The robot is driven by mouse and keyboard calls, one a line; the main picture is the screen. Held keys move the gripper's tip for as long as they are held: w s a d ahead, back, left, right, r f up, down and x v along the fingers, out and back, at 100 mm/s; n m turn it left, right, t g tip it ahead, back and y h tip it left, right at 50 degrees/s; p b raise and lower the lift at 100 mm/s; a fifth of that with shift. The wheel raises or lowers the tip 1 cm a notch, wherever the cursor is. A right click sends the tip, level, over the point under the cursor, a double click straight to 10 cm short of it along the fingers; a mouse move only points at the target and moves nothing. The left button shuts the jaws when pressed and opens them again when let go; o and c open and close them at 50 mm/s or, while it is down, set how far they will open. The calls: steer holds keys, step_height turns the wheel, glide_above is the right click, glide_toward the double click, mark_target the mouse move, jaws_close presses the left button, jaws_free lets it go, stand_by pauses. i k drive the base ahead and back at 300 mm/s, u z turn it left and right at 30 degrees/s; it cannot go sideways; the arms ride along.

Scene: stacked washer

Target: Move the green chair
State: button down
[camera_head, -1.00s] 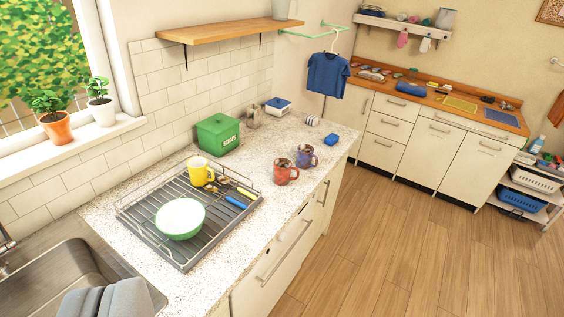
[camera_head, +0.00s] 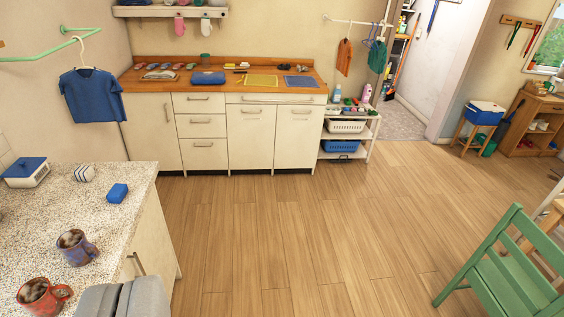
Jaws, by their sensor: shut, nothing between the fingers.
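The green chair (camera_head: 515,262) stands on the wooden floor at the lower right, partly cut off by the right and bottom edges. Its slatted back and one leg show. My gripper (camera_head: 125,298) shows as grey fingers at the bottom left, in front of the speckled counter. It is shut and empty, well to the left of the chair, with open floor between them. Nothing touches the chair that I can see, apart from a wooden table or chair edge close behind it.
The speckled counter (camera_head: 120,190) with mugs fills the left side. White cabinets (camera_head: 250,135) line the back wall, beside a shelf rack (camera_head: 345,165) with baskets. A stool with a blue box (camera_head: 485,113) stands at the back right. The floor's middle (camera_head: 320,230) is clear.

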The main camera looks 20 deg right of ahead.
mark_target(513, 287)
steer(key=z, duration=0.65)
steer(key=i, duration=1.2)
steer(key=z, duration=0.9)
steer(key=i, duration=1.5)
steer(key=z, duration=0.15)
